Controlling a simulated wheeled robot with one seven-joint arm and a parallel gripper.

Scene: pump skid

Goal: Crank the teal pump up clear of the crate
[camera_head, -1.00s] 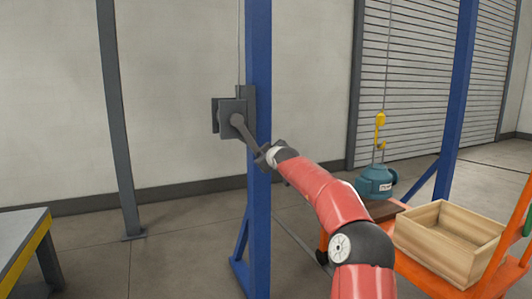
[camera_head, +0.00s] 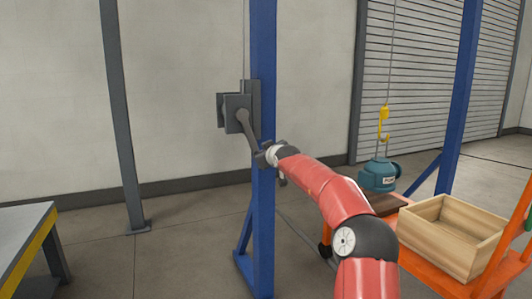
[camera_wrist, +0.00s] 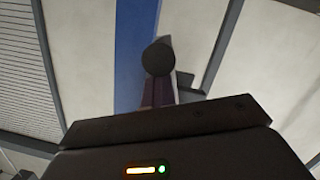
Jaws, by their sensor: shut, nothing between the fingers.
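The teal pump (camera_head: 379,178) hangs below the yellow hook (camera_head: 384,122) at the right, just behind and left of the wooden crate (camera_head: 435,240). I cannot tell whether its base touches anything. The grey winch (camera_head: 239,112) is fixed to the blue post, with its crank arm (camera_head: 251,134) slanting down to the right. My gripper (camera_head: 264,157) is shut at the crank's lower end, with nothing held between its fingers. The wrist view shows a dark round end (camera_wrist: 158,58) in front of the gripper; the fingertips are not clear there.
The blue post (camera_head: 263,220) stands beside my gripper. An orange cart (camera_head: 425,272) carries the crate, with a brown board (camera_head: 388,205) beside it. A yellow-edged table (camera_head: 25,235) is at the left.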

